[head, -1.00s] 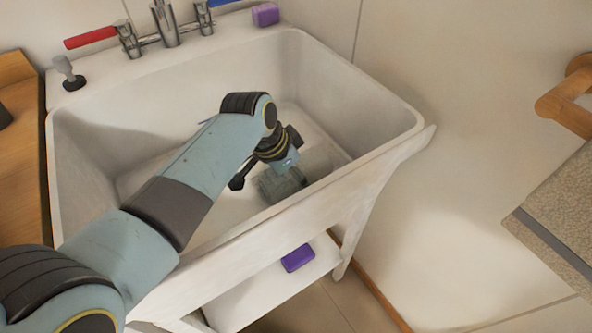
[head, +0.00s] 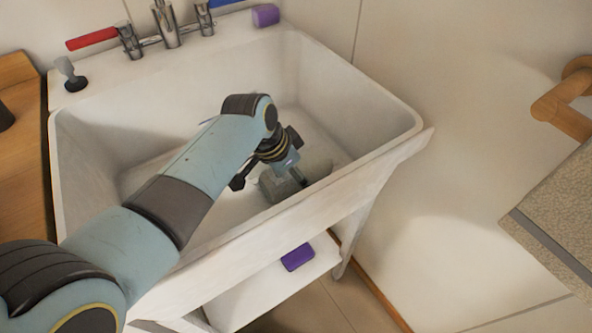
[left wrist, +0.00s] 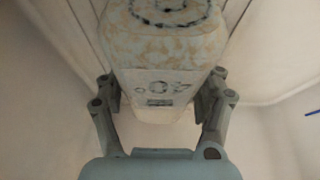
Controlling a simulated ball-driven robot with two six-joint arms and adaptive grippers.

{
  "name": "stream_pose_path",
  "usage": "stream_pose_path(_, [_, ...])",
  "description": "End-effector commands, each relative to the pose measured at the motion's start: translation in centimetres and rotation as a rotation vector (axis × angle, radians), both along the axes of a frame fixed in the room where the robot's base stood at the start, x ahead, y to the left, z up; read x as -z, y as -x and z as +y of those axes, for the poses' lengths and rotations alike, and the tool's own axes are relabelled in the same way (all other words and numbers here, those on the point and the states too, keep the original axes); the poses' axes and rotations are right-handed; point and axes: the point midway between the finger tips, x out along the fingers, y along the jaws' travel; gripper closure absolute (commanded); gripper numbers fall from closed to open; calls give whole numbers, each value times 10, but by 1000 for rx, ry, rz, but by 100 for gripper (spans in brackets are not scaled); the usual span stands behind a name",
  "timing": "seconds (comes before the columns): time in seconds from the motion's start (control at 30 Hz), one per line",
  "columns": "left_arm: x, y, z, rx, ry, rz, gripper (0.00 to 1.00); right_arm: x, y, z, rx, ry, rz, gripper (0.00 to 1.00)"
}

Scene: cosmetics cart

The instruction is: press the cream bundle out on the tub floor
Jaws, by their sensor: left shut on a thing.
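My left gripper (head: 296,180) is down inside the white tub (head: 335,85), low near its front right part. It is shut on the cream bundle (left wrist: 165,48), which fills the space between both fingers in the left wrist view. The bundle is pale with a tan pattern, a dark dashed ring on top and dark marks on its near face. In the head view only a pale part of the bundle (head: 318,169) shows beyond the gripper. My right gripper is not in view.
The tub walls stand close around my arm, with the front rim just below the gripper in the picture. Taps (head: 165,30) with a red handle, a grey stopper (head: 70,75) and a purple block (head: 265,15) are at the back. Another purple block (head: 297,257) lies on the shelf below.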

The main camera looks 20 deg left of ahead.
Motion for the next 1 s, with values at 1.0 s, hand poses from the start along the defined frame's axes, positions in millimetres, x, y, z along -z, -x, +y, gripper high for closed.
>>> stream_pose_path(1.0, [4, 5, 0, 1, -1, 12, 57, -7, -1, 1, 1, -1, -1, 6])
